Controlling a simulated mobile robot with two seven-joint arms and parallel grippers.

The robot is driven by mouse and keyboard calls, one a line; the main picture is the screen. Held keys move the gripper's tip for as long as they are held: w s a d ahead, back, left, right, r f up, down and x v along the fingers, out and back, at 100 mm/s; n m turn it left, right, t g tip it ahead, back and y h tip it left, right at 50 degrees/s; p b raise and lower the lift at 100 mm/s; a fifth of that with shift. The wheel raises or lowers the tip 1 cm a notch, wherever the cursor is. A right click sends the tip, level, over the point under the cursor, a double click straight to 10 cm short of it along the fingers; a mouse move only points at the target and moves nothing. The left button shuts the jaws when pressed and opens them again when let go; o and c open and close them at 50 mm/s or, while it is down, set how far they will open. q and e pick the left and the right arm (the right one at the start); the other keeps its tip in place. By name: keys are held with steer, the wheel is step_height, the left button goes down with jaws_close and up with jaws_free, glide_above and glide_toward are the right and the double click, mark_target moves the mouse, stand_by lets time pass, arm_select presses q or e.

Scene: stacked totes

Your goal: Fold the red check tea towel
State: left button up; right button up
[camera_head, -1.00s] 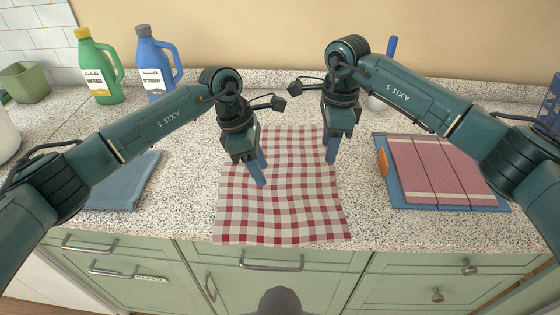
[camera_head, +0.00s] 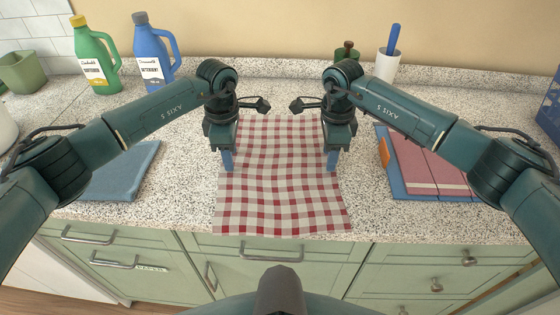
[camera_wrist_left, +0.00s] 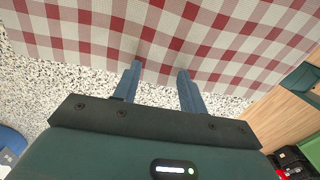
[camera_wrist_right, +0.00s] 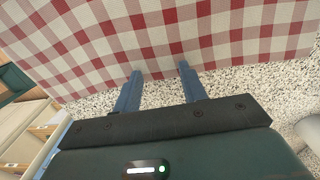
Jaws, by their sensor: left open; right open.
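The red check tea towel (camera_head: 280,185) lies spread out on the speckled counter, its front edge close to the counter's front edge. It shows slight ripples. My left gripper (camera_head: 227,160) is open over the towel's left edge; in the left wrist view its fingers (camera_wrist_left: 160,78) reach the towel's border. My right gripper (camera_head: 332,160) is open over the towel's right edge, and in the right wrist view its fingers (camera_wrist_right: 160,78) reach that border. Nothing is between either pair of fingers that I can make out. Whether the fingertips touch the cloth I cannot tell.
A folded blue cloth (camera_head: 122,172) lies at left. Green (camera_head: 97,58) and blue (camera_head: 152,60) bottles and a white cup (camera_head: 387,66) with a blue stick stand at the back.

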arm_select(q)
steer(key=shift+f, duration=0.2)
arm_select(e)
steer(key=shift+f, duration=0.2)
arm_select(q)
steer(key=shift+c, duration=0.6)
arm_select(e)
steer(key=shift+c, duration=0.6)
arm_select(q)
jaws_close()
arm_select(e)
jaws_close()
arm_select(q)
steer(key=shift+r, duration=0.1)
arm_select(e)
steer(key=shift+r, duration=0.1)
